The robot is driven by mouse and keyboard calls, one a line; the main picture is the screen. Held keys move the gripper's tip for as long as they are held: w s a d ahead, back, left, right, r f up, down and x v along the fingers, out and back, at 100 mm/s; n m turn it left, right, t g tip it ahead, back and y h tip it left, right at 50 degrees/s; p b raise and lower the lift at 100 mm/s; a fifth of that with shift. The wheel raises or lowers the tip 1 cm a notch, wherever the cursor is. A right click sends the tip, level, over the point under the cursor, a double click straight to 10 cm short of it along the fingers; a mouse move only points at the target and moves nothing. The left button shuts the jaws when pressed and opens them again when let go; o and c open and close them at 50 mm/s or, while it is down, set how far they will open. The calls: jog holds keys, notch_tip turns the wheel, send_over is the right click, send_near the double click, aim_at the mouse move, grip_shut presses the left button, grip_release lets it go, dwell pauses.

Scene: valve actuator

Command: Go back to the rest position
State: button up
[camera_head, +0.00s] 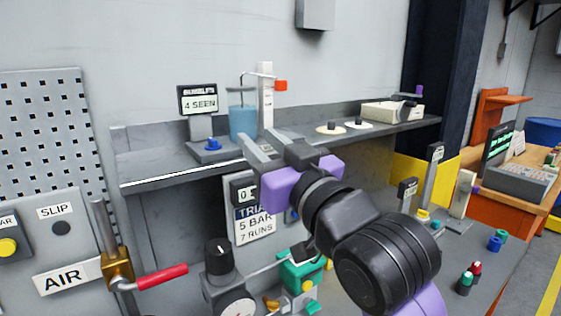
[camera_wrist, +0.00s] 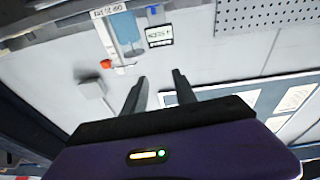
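My gripper (camera_head: 265,150) is raised in front of the grey shelf in the head view, with its purple body and two grey fingers pointing up and to the left. In the wrist view the two fingers (camera_wrist: 157,92) stand apart with nothing between them. The gripper is open and empty. My dark arm reaches up to it from the lower right and hides part of the bench behind. I see no contact between the fingers and anything on the shelf.
The shelf (camera_head: 160,182) holds a blue-liquid beaker (camera_head: 242,120), a small display (camera_head: 198,100) and a blue knob (camera_head: 212,144). A red-handled valve (camera_head: 160,277) stands at lower left. A green actuator (camera_head: 300,270) sits below my arm. Coloured caps (camera_head: 495,240) lie on the bench at right.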

jog(key=s+d+f+m+t+h, duration=0.2)
jog(key=s+d+f+m+h, duration=0.25)
jog(key=s+d+f, duration=0.5)
jog(key=s+d+f+m+t+h, duration=0.2)
jog(key=s+d+f+m+h, duration=0.35)
jog(key=f, duration=0.75)
jog(key=s+d+f+n+g, duration=0.1)
jog(key=s+d+f+g, duration=0.1)
jog(key=s+f, duration=0.3)
jog(key=s+d+f+n+g, duration=0.1)
jog(key=s+f, duration=0.5)
jog(key=s, duration=0.8)
jog(key=s+d+f+n+g+h, duration=0.1)
jog(key=s+d+f+g, duration=0.2)
jog(key=s, duration=0.6)
notch_tip(320, 180, down, 3)
jog(key=shift+s+d+f+g+b, duration=0.1)
jog(key=shift+s+d+g+b, duration=0.3)
jog(key=shift+d, duration=0.55)
